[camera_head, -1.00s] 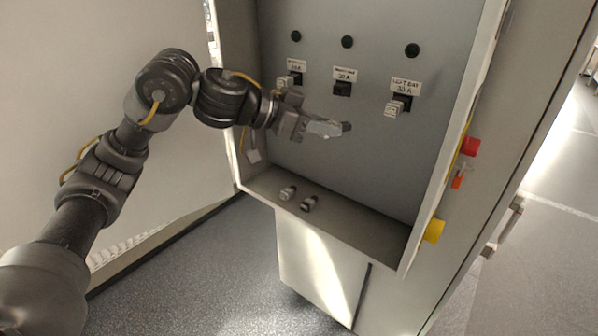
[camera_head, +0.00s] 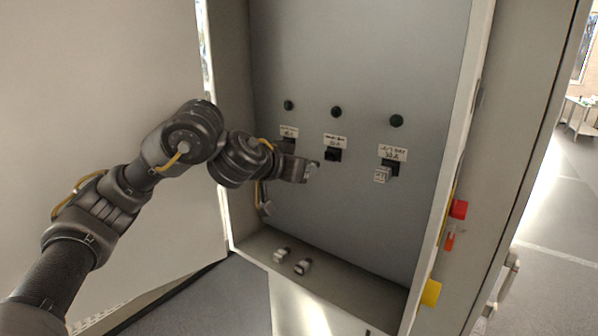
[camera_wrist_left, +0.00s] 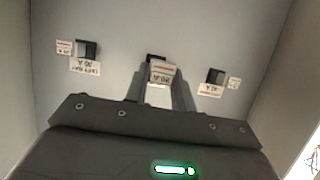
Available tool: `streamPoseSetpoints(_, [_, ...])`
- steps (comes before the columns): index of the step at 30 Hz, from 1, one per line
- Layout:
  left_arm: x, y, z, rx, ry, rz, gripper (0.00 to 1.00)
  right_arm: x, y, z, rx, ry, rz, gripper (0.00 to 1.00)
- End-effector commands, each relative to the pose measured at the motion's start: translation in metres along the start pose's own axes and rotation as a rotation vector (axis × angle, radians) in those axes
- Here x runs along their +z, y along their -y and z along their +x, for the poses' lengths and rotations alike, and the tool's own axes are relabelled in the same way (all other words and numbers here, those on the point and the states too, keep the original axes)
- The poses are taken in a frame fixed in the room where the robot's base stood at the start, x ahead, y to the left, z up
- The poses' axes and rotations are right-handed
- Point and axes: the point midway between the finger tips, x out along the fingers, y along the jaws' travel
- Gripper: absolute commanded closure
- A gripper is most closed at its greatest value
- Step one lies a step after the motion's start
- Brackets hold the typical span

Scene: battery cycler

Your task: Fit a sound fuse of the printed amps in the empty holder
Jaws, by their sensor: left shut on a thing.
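My left gripper (camera_head: 305,173) is shut on a pale fuse (camera_wrist_left: 162,72) with a printed label. The fuse is in front of the panel, near the middle holder (camera_head: 333,155). In the wrist view the fuse overlaps this dark holder (camera_wrist_left: 155,58), and I cannot tell whether they touch. The middle holder has no fuse visible in it in the head view. The right holder (camera_head: 390,166) carries a white fuse (camera_head: 382,175). The left holder (camera_head: 288,145) is partly behind my arm; its fuse shows in the wrist view (camera_wrist_left: 234,83). My right gripper is not in view.
Two loose fuses (camera_head: 281,255) (camera_head: 302,267) lie on the cabinet's bottom ledge (camera_head: 345,286). Lamps sit above the holders; the middle lamp (camera_head: 336,112) looks dark. The cabinet's side wall, with red and yellow parts (camera_head: 431,292), bounds the right.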

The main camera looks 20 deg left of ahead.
Motion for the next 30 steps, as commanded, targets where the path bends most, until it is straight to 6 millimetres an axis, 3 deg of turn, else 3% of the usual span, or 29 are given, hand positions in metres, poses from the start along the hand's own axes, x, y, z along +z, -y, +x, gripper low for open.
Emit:
streamPoseSetpoints(15, [-0.015,0.000,0.040,0.001,0.001,0.000,0.95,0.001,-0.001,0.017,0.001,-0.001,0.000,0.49])
streamPoseSetpoints(30, [-0.018,0.000,0.044,0.001,-0.001,0.001,0.95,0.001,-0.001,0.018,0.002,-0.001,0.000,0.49])
